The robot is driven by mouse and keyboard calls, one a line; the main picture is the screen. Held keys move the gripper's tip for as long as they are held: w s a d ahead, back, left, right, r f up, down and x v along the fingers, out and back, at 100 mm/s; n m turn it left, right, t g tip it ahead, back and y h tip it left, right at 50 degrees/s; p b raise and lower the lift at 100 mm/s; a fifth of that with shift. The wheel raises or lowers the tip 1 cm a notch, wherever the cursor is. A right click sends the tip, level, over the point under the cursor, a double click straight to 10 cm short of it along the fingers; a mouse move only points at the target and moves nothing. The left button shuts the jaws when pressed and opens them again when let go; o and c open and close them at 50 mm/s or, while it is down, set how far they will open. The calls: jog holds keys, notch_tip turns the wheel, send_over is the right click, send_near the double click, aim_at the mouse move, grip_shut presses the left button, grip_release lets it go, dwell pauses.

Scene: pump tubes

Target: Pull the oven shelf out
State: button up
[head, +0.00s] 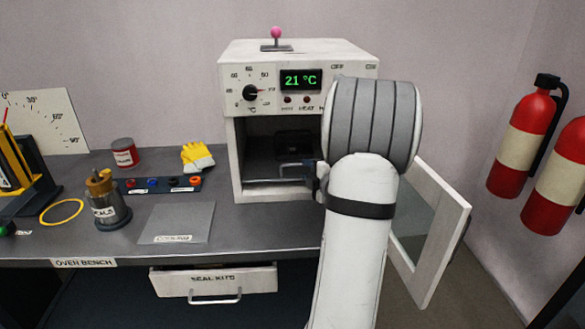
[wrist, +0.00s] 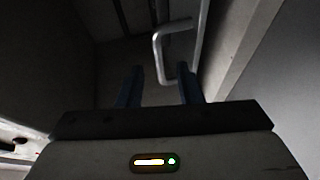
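The white oven (head: 228,150) stands on the bench with its door (head: 440,235) swung open to the right. Inside is a dark shelf (head: 262,168), with a grey bar handle (head: 297,164) at its front. A dark block sits further back on it. My gripper reaches to the oven's opening from the front right, mostly hidden by my arm in the head view. In the wrist view my gripper (wrist: 159,80) is open, its two dark fingers apart. The handle (wrist: 158,55) shows as a bent metal bar ahead of the fingers, its near end close to the right finger. Contact cannot be told.
The open door stands close right of my arm. The drawer (head: 215,280) below juts out slightly. Fire extinguishers (head: 523,140) hang right.

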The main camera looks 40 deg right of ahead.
aim_at(300, 165)
jog(key=x, duration=0.7)
jog(key=shift+w, duration=0.3)
jog(key=shift+c, duration=0.4)
grip_shut()
